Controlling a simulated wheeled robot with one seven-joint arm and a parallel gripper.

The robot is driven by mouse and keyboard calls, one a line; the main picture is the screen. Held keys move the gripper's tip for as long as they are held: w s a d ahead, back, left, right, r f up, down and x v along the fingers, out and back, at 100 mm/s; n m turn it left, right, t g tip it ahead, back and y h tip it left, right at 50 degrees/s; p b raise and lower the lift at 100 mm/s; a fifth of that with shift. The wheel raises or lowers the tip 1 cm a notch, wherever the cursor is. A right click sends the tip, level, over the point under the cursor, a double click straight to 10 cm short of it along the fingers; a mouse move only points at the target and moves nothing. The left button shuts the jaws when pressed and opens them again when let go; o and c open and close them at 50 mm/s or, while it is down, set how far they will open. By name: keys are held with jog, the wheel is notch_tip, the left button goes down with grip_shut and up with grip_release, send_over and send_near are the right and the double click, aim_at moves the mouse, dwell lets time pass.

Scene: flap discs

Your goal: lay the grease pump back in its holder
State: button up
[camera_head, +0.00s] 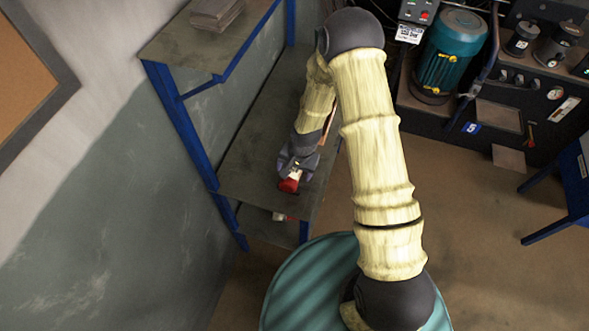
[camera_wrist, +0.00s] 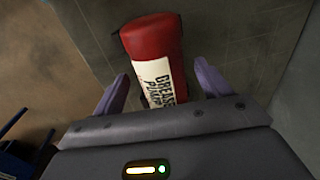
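The grease pump (camera_wrist: 153,40) is a red cylinder with a white label reading "GREASE PUMP" in the wrist view. In the head view its red end (camera_head: 289,185) shows below my gripper (camera_head: 298,163), over the near end of the middle shelf (camera_head: 255,180). My gripper (camera_wrist: 160,88) has its two purple fingers on either side of the pump, with narrow gaps visible beside it. The pump's rear part is hidden behind the gripper body. I cannot tell whether the pump rests on the shelf. I cannot make out a holder in either view.
The blue-framed rack (camera_head: 180,115) stands along the wall at left. A teal drum (camera_head: 305,285) stands in front. A workbench with a teal motor (camera_head: 447,55) is at the right back.

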jog(key=shift+r, duration=0.1)
notch_tip(320, 180, up, 17)
jog(key=s+d, duration=0.1)
jog(key=d, duration=0.1)
jog(key=shift+d+b, duration=0.3)
jog(key=shift+b, duration=0.1)
dwell(0.6)
jog(key=s+d+r+n+t+h, duration=0.1)
jog(key=s+d+r+n, duration=0.3)
jog(key=s+d+r, duration=0.5)
jog(key=shift+s+d+t+h, duration=0.3)
jog(key=shift+s+d+t, duration=0.2)
jog(key=shift+s+d, duration=0.65)
jog(key=shift+s+a, duration=0.1)
jog(key=shift+a, duration=0.05)
